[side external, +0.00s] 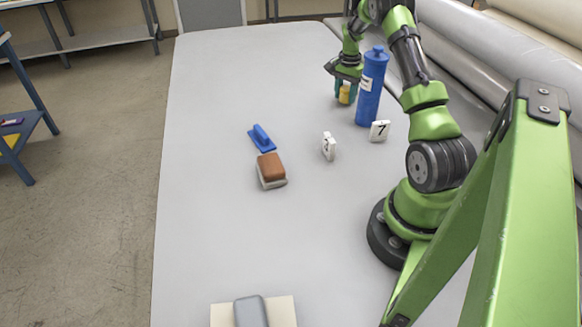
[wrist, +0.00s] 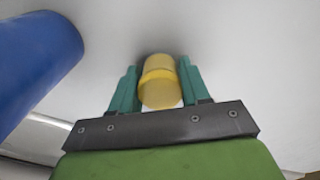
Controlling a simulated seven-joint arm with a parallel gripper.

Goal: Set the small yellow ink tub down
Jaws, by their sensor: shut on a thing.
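The small yellow ink tub (wrist: 160,84) is between the two teal fingers of my gripper (wrist: 158,88) in the wrist view. My gripper is shut on it. In the side external view, the yellow tub (side external: 345,94) shows at the far end of the table, low in my gripper (side external: 345,92). The tub looks close to the table top, with a dark shadow beside it in the wrist view. I cannot tell whether its base touches the table.
A tall blue bottle (side external: 371,90) stands just right of my gripper. White number blocks (side external: 380,131) (side external: 328,146), a blue-handled tool (side external: 261,138) and a brown-topped block (side external: 271,170) are nearer. A grey object (side external: 250,312) lies at the front. The table's left side (side external: 205,180) is clear.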

